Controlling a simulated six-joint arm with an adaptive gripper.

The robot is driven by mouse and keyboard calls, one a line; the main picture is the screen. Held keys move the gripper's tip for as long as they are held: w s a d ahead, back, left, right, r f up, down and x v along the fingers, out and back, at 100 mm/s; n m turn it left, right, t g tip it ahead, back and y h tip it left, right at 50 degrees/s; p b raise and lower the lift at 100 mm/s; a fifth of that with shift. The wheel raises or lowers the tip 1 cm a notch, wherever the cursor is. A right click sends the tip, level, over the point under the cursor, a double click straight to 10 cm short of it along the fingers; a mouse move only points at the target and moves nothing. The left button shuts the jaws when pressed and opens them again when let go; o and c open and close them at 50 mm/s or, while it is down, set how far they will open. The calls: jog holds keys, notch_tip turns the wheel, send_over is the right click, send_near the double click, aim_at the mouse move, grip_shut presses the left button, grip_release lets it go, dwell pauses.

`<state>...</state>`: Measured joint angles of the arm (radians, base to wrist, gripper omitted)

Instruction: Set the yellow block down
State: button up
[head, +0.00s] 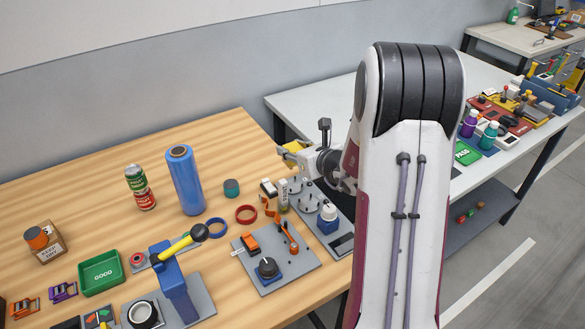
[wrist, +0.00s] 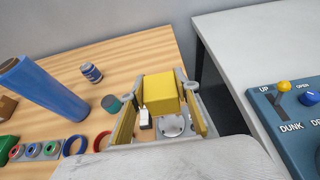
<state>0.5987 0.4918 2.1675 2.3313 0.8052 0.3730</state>
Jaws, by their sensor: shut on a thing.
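The yellow block (wrist: 159,92) is between the two fingers of my gripper (wrist: 160,98) in the wrist view. My gripper is shut on it. In the head view, the yellow block (head: 291,147) shows small at the end of my gripper (head: 299,152), near the right edge of the wooden table (head: 238,128). The block looks held above the surface; its underside is hidden and its exact height cannot be told. My arm covers part of the scene to the right of the gripper.
A grey plate with a blue-based device (head: 328,219) lies below and near the gripper. A blue roll (head: 185,181), a can (head: 140,187) and a teal cylinder (head: 231,188) stand to the left. A white table (head: 315,105) is beyond a gap. Bare wood lies at the back.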

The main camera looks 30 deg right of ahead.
jog(key=shift+f, duration=1.3)
jog(key=shift+f, duration=1.85)
jog(key=shift+f, duration=0.6)
jog(key=o, duration=0.8)
jog(key=shift+o, duration=0.2)
jog(key=shift+r, duration=0.15)
jog(key=shift+r, duration=0.5)
jog(key=v, duration=0.7)
jog(key=shift+s, duration=0.25)
